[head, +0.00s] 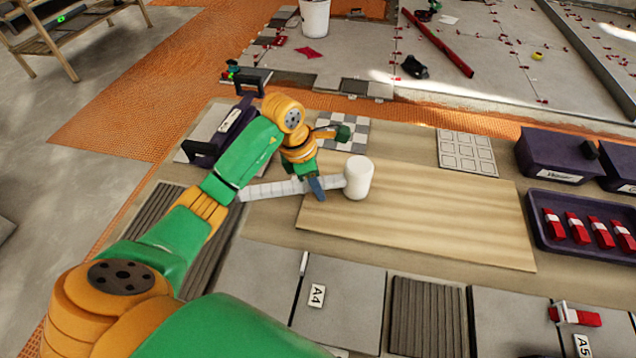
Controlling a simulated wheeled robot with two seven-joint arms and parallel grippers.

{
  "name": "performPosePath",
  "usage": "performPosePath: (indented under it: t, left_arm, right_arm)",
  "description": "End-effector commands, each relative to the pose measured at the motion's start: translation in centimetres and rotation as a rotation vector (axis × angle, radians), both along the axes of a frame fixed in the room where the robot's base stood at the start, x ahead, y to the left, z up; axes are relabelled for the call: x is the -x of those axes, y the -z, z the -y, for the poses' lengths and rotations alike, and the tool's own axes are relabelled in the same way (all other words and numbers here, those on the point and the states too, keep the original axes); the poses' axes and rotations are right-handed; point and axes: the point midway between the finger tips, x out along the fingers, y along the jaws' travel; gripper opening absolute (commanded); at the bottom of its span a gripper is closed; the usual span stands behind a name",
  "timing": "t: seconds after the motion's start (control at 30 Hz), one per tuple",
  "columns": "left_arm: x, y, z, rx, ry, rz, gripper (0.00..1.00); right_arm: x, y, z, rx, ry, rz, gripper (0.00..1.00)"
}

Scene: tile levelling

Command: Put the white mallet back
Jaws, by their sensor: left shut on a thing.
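The white mallet (358,178) lies across the view, its thick round head to the right and its pale handle reaching left. My left gripper (316,187) is shut on the handle close to the head. The head is over the light wooden board (430,220), and the handle's far end reaches past the board's left edge. I cannot tell whether the mallet touches the board or hangs just above it. The fingers hide part of the handle. My right gripper is not in view.
A purple tray (545,242) with several red-and-white pieces and dark purple bins (560,158) stand at right. Grey tiles, one labelled A4 (340,310), line the front. A checkered tile (352,142) and a white grid tile (466,152) lie behind. The board's right half is clear.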

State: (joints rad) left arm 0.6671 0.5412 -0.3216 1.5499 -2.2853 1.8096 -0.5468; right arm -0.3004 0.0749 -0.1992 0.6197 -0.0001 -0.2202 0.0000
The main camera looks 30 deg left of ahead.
Motion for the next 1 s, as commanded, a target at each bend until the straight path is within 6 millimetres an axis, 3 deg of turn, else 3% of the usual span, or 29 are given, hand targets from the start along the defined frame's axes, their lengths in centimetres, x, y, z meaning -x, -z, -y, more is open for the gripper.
performPosePath:
  t: [0.17,0.2,0.3,0.57,0.7,1.0]
  left_arm:
    - [0.0,0.4,0.0,0.001,0.001,0.001,0.00]
    - [0.0,0.4,0.0,0.000,0.001,-0.001,0.32]
    - [0.0,0.3,0.0,0.001,0.001,0.000,0.59]
    - [0.0,0.3,0.1,0.001,0.001,0.000,0.60]
    - [0.0,-0.8,-0.1,0.000,0.000,0.004,0.60]
    - [1.2,-8.1,-1.7,-0.002,-0.001,0.007,0.60]
  right_arm:
    - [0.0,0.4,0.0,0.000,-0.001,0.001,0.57]
    - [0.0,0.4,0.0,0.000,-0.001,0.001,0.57]
    - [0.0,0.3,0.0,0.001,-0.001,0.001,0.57]
    - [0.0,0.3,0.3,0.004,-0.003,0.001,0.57]
    - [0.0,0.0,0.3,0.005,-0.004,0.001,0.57]
    - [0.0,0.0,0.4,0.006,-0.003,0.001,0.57]
